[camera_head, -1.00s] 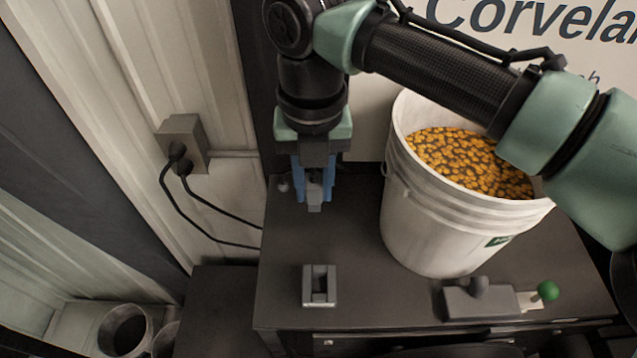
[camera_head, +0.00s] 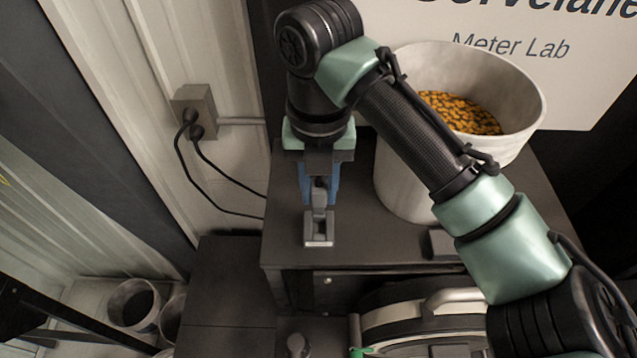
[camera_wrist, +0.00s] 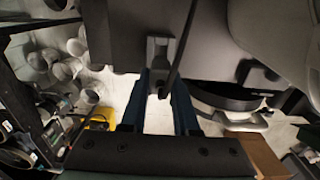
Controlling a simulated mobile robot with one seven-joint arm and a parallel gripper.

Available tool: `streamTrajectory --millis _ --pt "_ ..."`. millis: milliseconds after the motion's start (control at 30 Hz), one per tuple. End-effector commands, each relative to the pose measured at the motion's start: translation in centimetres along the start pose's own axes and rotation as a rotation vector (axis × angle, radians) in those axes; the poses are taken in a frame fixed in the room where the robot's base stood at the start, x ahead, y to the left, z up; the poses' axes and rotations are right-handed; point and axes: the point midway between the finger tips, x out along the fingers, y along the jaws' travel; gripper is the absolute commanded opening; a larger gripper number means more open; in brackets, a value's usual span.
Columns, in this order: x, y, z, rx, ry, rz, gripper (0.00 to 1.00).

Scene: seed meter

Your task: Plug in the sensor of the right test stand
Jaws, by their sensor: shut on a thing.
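My gripper (camera_head: 319,200) points down with blue fingers above the dark cabinet top (camera_head: 350,215). It is shut on a small grey plug (camera_head: 319,198). The plug overlaps a grey slotted holder (camera_head: 319,238) at the cabinet's front left in the head view. I cannot tell whether the plug touches or sits in it. The wrist view shows the holder (camera_wrist: 160,48) just beyond the blue fingers (camera_wrist: 163,103), with a dark cable (camera_wrist: 184,40) running up from between them. A round seed meter housing (camera_head: 425,305) shows below the cabinet top; its sensor socket cannot be made out.
A white bucket of yellow-brown seed (camera_head: 405,185) stands right of my gripper, partly behind my arm. A wall outlet box (camera_head: 194,110) with two black cables is at left. A lower dark cabinet (camera_head: 225,285) adjoins at left. Grey pots (camera_head: 133,305) stand on the floor.

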Motion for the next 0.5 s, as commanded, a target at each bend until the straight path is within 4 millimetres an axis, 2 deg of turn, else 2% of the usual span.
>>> streamTrajectory --millis 500 --pt "3.9 0.0 0.0 0.0 0.0 -0.001 0.0"
